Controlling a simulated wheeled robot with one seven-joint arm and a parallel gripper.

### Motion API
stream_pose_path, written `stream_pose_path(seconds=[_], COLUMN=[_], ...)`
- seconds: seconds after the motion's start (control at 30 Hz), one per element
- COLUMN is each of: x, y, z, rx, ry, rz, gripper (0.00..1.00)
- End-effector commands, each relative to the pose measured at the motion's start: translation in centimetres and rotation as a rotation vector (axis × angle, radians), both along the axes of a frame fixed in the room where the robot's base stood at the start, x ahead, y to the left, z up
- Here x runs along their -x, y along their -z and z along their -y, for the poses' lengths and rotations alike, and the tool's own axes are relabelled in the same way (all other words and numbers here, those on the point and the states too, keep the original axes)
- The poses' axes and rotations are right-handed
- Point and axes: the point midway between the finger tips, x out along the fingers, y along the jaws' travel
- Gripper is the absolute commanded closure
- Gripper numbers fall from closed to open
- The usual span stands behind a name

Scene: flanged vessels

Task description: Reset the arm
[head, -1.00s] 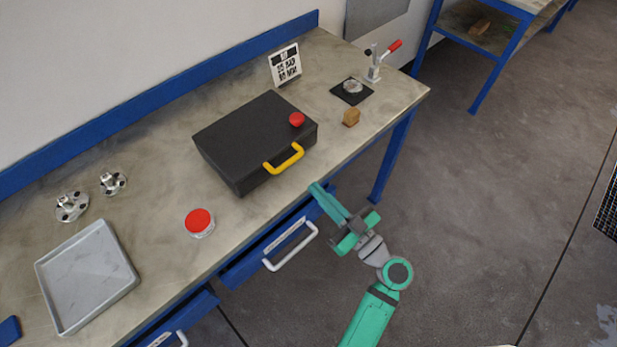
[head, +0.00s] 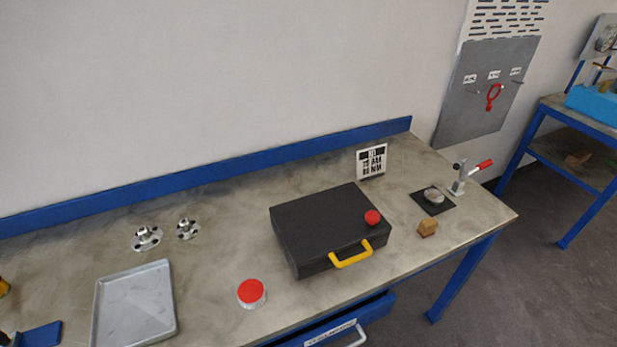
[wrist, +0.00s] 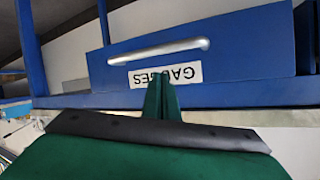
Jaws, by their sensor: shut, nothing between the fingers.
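My gripper (wrist: 161,98) shows in the wrist view as green fingers pressed together with nothing between them. It is in front of a blue drawer front (wrist: 240,55) with a silver bar handle (wrist: 158,50) and a label reading "GAUGES", upside down in this view. My arm and gripper are out of the head view.
The workbench (head: 215,245) holds a black case (head: 320,225) with a yellow handle, a red-topped round container (head: 251,292), a grey tray (head: 135,305), two flanged parts (head: 146,238), a wooden block (head: 428,228) and a toggle clamp (head: 460,182). A drawer (head: 335,325) sits under the front edge.

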Motion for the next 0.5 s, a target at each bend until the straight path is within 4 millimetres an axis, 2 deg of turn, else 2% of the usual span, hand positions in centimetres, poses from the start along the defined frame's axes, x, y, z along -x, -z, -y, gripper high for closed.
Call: stream_pose_path(seconds=[0.03, 0.1, 0.23, 0.37, 0.5], x=[1.7, 3.8, 7.5, 10.8, 13.9], y=[0.7, 1.0, 0.7, -1.2, -4.2], z=[-0.8, -1.2, -1.9, -2.6, -3.7], rx=[0.013, 0.037, 0.091, 0.153, 0.210], ry=[0.019, 0.057, 0.104, 0.121, 0.102], rz=[-0.032, -0.059, -0.081, -0.063, -0.012], gripper=[1.00, 1.00, 1.00, 1.00, 1.00])
